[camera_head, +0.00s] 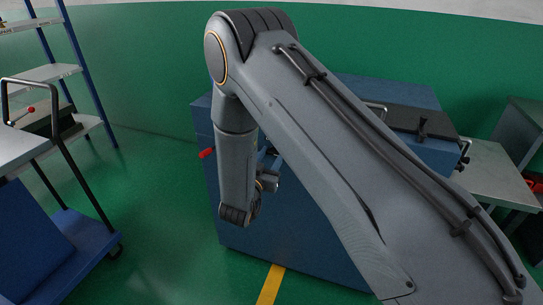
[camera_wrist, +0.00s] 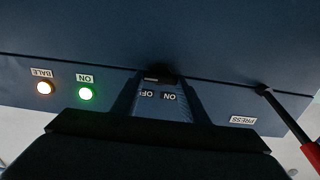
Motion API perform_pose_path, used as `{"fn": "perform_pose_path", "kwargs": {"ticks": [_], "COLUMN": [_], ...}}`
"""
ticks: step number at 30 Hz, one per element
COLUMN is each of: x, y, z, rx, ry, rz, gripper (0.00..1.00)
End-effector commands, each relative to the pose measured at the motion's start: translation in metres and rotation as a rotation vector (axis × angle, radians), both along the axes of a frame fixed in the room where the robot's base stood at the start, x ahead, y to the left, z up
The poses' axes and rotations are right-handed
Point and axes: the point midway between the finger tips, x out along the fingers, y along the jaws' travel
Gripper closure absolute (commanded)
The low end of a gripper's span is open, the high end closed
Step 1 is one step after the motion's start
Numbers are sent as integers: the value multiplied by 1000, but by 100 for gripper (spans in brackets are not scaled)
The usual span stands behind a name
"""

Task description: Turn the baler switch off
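The blue baler (camera_head: 300,230) stands in front of me, partly covered by my arm. In the wrist view its panel (camera_wrist: 60,72) appears upside down, with a lit orange lamp by a BALE label and a lit green lamp (camera_wrist: 86,94) by an ON label. The dark baler switch (camera_wrist: 160,73) is at the middle, beside small OFF and ON labels. My gripper (camera_wrist: 163,84) faces it, its dark fingers apart on either side of the labels. The fingertips are close to the switch; contact is unclear. The head view mostly hides the gripper behind my arm.
A red-handled lever (camera_wrist: 310,152) by a PRESS label is to the right in the wrist view; its red end (camera_head: 207,153) shows left of the baler in the head view. A blue cart (camera_head: 85,240) stands left, shelving (camera_head: 50,75) behind it. Green floor lies between.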

Motion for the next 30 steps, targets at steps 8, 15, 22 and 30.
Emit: {"fn": "perform_pose_path", "kwargs": {"ticks": [8, 15, 22, 30], "x": [0, 0, 0, 0], "y": [0, 0, 1, 2], "z": [0, 0, 0, 0], "rx": [-8, -79, -237, -477], "ry": [3, 29, 87, 174], "rz": [-1, -1, -1, -1], "gripper": [82, 82, 82, 82]}}
